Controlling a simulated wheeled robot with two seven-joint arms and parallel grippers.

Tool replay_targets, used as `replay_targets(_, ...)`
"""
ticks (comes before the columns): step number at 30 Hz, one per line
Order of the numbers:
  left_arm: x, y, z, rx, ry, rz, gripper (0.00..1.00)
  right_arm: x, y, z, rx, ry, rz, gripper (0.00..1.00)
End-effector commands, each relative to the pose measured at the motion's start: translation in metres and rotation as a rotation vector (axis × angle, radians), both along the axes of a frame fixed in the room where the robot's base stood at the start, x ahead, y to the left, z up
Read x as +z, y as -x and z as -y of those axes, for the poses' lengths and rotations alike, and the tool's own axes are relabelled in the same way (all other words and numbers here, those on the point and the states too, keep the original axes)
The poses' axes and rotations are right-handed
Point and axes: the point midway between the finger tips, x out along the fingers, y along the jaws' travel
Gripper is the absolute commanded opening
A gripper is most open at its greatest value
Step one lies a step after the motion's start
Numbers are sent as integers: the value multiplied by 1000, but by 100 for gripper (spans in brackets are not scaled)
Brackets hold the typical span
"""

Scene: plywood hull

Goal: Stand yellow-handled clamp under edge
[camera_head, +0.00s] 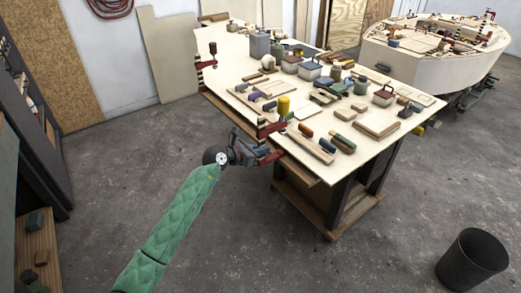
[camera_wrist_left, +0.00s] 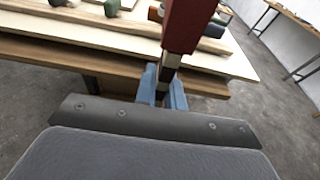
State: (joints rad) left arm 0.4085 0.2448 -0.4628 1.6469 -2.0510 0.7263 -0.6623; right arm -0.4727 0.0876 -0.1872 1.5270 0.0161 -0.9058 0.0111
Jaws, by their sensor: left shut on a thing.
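The yellow-handled clamp stands upright at the near left edge of the worktable (camera_head: 225,88). Its yellow handle (camera_head: 284,105) shows above the tabletop, with a red arm at about board height and another red part lower down. My left gripper (camera_head: 257,151) is at this edge, shut on the clamp's dark and cream bar. In the left wrist view the blue fingertips (camera_wrist_left: 162,88) close around that bar, below the clamp's red arm (camera_wrist_left: 186,26). The yellow handle is out of the wrist view. I cannot tell whether the clamp's jaws touch the board. My right gripper is not in view.
Another red clamp (camera_head: 206,64) with a dark handle sits at the far left edge. Blocks, tins and tools crowd the tabletop. A plywood hull (camera_head: 420,68) stands at the back right. A black bin (camera_head: 473,262) stands on the floor. Floor left of the table is clear.

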Motion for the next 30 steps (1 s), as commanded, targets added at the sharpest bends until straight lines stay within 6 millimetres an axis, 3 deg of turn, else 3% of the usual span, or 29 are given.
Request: replay_targets(30,1,-19,26,0,1,2,0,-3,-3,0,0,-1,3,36)
